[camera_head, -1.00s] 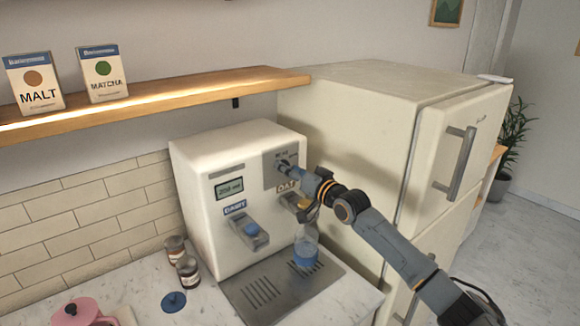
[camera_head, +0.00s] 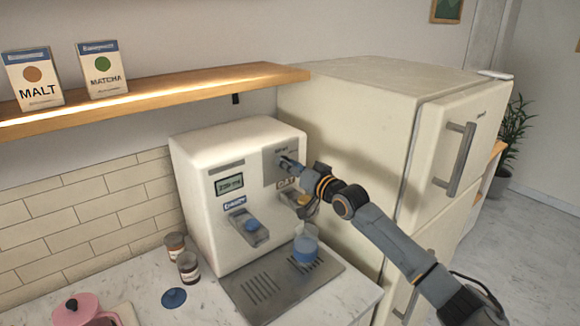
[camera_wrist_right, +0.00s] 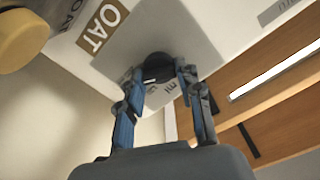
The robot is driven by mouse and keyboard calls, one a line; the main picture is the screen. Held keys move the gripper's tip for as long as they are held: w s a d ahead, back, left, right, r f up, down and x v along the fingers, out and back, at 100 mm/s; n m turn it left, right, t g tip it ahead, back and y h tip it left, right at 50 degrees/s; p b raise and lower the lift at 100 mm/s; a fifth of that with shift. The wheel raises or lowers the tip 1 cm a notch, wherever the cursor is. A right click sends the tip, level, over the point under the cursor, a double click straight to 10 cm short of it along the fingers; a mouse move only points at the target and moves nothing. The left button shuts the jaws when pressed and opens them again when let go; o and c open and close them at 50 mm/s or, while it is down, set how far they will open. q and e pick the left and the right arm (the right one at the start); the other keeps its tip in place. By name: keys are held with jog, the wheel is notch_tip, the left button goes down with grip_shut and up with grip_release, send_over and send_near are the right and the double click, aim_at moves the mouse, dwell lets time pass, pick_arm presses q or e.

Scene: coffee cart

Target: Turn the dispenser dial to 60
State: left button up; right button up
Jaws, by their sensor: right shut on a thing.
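The cream dispenser (camera_head: 205,165) stands on the counter against the tiled wall. It has a small display (camera_head: 229,184) whose digits are too blurred to read, a blue dairy lever knob (camera_head: 251,225) and a yellow oat knob (camera_head: 304,198). The dark round dial (camera_wrist_right: 158,67) sits on a grey panel (camera_wrist_right: 200,40), shown in the right wrist view. My right gripper (camera_head: 287,162) is at this panel, and its fingers (camera_wrist_right: 160,76) are closed on either side of the dial. The dial's pointer and scale are mostly hidden. My left gripper is out of view.
A clear cup with blue content (camera_head: 305,248) stands on the drip tray (camera_head: 270,295) below the oat outlet. Two small jars (camera_head: 188,267), a blue lid (camera_head: 174,298) and a pink pot (camera_head: 85,308) are at left. A fridge (camera_head: 380,130) is close at right.

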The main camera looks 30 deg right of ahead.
jog(key=shift+n+b, duration=0.35)
jog(key=shift+n, duration=0.75)
jog(key=n, duration=1.5)
jog(key=shift+a, duration=0.2)
jog(key=n, duration=0.5)
jog(key=shift+f+n+p, duration=0.15)
jog(key=shift+n+p, duration=0.25)
jog(key=shift+n, duration=0.3)
